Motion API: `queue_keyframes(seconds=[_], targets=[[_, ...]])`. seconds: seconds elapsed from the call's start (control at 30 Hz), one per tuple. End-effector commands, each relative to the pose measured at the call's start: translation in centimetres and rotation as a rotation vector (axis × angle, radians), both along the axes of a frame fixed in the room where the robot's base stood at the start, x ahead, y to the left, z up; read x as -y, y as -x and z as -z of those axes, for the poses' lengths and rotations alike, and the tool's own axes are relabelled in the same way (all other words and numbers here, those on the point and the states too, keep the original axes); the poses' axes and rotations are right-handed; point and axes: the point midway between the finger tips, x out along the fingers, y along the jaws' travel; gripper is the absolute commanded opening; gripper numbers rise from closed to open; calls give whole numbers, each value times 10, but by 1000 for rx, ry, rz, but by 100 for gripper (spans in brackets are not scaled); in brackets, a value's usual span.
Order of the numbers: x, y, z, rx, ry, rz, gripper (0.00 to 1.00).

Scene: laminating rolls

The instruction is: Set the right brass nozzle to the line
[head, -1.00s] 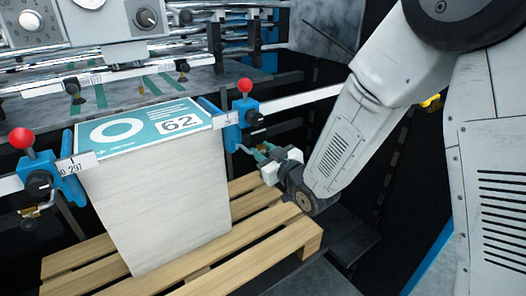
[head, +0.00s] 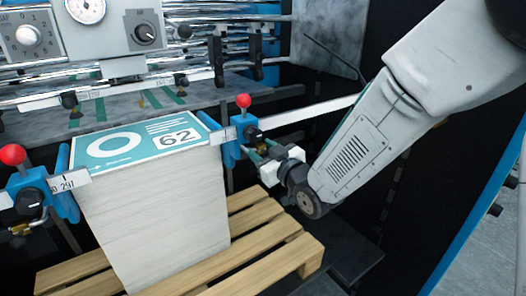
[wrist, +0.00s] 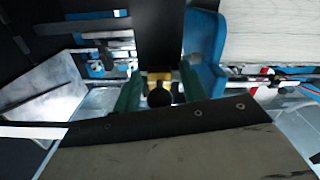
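The right brass nozzle (wrist: 158,79) shows in the wrist view as a yellow piece with a dark round end, between the two green fingers of my gripper (wrist: 160,97). Narrow gaps seem to show on both sides of it, so the fingers look open around it. In the head view my gripper (head: 264,153) is just below and right of the right blue clamp (head: 231,150), which has a red knob (head: 243,101). The nozzle is mostly hidden there by the fingers. I cannot make out the line.
A tall paper stack (head: 155,220) with a teal "62" top sheet stands on a wooden pallet (head: 255,275). A left blue clamp (head: 66,203) with a red knob (head: 12,154) and brass fitting (head: 22,228) sits on the rail (head: 300,113). Machine rollers lie behind.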

Motion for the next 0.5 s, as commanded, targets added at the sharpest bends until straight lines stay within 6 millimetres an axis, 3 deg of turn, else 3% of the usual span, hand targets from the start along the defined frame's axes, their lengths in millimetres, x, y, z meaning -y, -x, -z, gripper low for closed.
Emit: queue_keyframes(seconds=[0.27, 0.5], targets=[[2, 3, 0, -1, 0, 0, 42], [26, 31, 0, -2, 0, 2, 42]])
